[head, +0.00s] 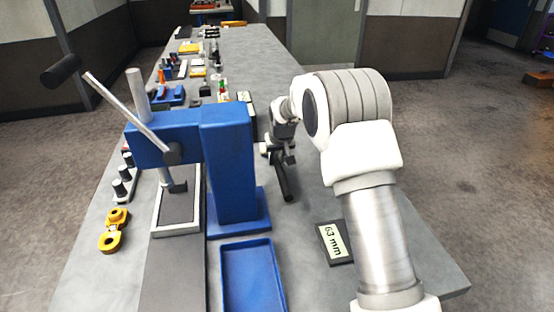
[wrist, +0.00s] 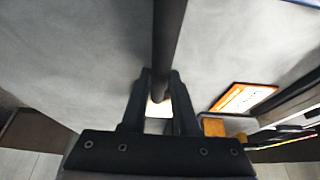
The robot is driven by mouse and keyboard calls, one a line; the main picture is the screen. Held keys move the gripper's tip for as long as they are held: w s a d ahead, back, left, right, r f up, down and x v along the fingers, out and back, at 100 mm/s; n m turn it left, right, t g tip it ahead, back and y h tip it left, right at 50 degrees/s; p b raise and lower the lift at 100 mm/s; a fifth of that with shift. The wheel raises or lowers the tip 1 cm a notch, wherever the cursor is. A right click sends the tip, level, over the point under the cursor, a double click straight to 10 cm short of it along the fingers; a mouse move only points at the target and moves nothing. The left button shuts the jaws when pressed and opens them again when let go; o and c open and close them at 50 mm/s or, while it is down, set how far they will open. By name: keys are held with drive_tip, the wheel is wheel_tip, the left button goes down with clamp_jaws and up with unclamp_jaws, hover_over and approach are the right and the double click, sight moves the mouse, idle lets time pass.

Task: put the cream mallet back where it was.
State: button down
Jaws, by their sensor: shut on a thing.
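My gripper (head: 279,155) is over the right part of the grey bench, beyond the blue press. It is shut on a dark round rod (head: 285,184), which I take to be the handle of the cream mallet. In the wrist view the rod (wrist: 168,45) runs from the top edge down between the fingers (wrist: 160,80). A small bright cream patch (wrist: 157,108) shows between the fingers; I cannot tell whether it is the mallet's head. No cream head is clear in the head view. I cannot tell whether the rod touches the bench.
A blue press (head: 228,160) with a long lever stands left of my gripper. A blue tray (head: 252,275) and a "63 mm" sign (head: 333,243) lie nearer. A yellow part (head: 115,231) lies at the left. An orange-edged card (wrist: 243,98) shows in the wrist view. Bench right of the press is mostly clear.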

sight(281, 170)
drive_tip(key=c, duration=0.7)
unclamp_jaws()
drive_tip(key=v, duration=1.2)
drive_tip(key=s+d+r+m, duration=0.1)
drive_tip(key=s+d+r, duration=0.3)
drive_tip(key=s+r, duration=0.3)
drive_tip(key=s+d+r, duration=0.4)
drive_tip(key=s, duration=0.6)
drive_tip(key=shift+m+t+h, duration=0.4)
drive_tip(key=shift+m+h, duration=0.1)
drive_tip(key=shift+m, duration=0.1)
drive_tip(key=s+d, duration=0.1)
drive_tip(key=s, duration=0.6)
drive_tip(key=s+d+f, duration=0.1)
drive_tip(key=s+d, duration=0.1)
drive_tip(key=s, duration=0.5)
drive_tip(key=s+d, duration=0.2)
drive_tip(key=s, duration=0.5)
drive_tip(key=shift+s+f, duration=0.15)
drive_tip(key=shift+f, duration=0.15)
